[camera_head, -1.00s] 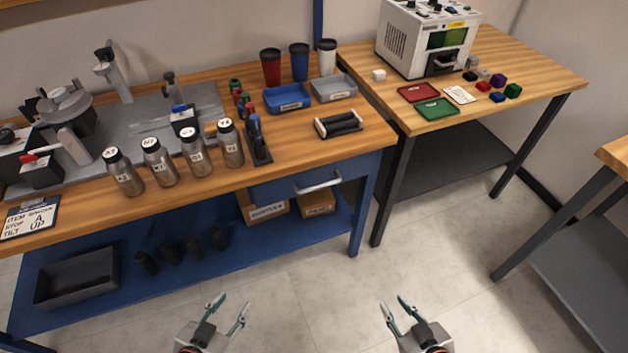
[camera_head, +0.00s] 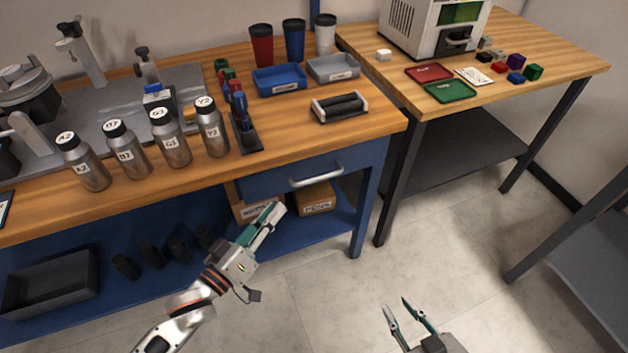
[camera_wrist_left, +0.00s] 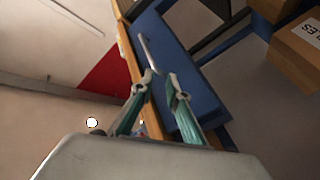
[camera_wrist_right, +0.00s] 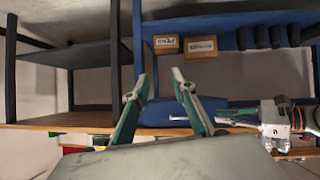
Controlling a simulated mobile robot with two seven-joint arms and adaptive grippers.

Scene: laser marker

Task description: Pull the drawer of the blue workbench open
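The blue workbench's drawer (camera_head: 282,177) is under the right end of its wooden top, with a silver bar handle (camera_head: 316,175) on its front. The drawer front looks flush with the bench. My left gripper (camera_head: 273,218) is raised in front of the bench, below and left of the handle and apart from it. In the left wrist view its fingers (camera_wrist_left: 160,82) are open and empty, with the handle (camera_wrist_left: 147,50) and blue drawer front (camera_wrist_left: 185,75) beyond them. My right gripper (camera_head: 399,309) is open and empty over the floor, well away from the drawer.
Several labelled bottles (camera_head: 168,137), a blue tray (camera_head: 279,80) and a black roller holder (camera_head: 340,107) stand on the bench top. Cardboard boxes (camera_head: 317,199) sit on the shelf under the drawer. A second table (camera_head: 520,60) stands at right. The floor (camera_head: 330,290) in front is clear.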

